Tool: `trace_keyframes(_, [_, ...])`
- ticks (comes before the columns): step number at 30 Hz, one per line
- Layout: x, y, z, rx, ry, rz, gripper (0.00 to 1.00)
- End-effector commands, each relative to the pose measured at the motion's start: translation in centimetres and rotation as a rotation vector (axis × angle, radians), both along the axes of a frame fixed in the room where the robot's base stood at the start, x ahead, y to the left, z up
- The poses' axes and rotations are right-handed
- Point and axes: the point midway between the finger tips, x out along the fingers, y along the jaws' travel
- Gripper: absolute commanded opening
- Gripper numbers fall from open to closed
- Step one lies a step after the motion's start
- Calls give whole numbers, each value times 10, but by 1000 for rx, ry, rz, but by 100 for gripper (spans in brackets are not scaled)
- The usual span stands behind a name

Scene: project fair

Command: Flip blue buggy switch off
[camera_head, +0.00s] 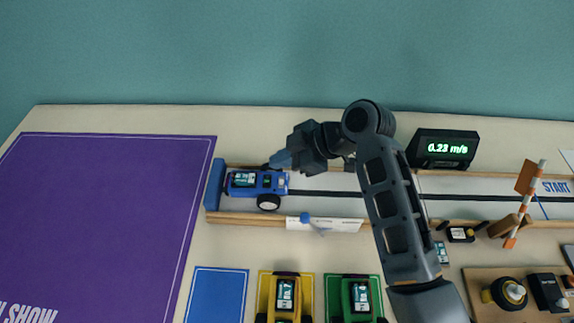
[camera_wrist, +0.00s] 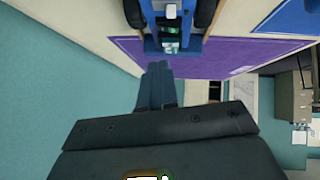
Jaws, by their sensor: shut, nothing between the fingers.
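The blue buggy (camera_head: 272,190) stands upright on the track at its left end, by the blue end block. It also shows at the top of the wrist view (camera_wrist: 151,22), with a dark wheel on each side and a small screen-like module. My gripper (camera_head: 273,164) is shut and empty, its fingertips close to the buggy's far edge, near its right half. The shut fingers (camera_wrist: 158,68) point at the buggy in the wrist view. I cannot tell whether they touch it. The switch is too small to make out, and its position cannot be told.
The blue end block (camera_head: 214,185) closes the track. A speed display (camera_head: 443,148) reading 0.23 m/s stands behind the track. Yellow (camera_head: 266,290) and green (camera_head: 335,290) buggies are in front. A striped post (camera_head: 518,225) stands at right. A purple mat (camera_head: 110,220) lies left.

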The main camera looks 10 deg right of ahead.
Motion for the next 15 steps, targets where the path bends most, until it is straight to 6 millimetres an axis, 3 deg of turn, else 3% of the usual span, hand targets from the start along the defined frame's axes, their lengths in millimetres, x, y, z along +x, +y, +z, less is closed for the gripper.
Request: trace_keyframes(15, [0,-61,53,0,-1,-4,0])
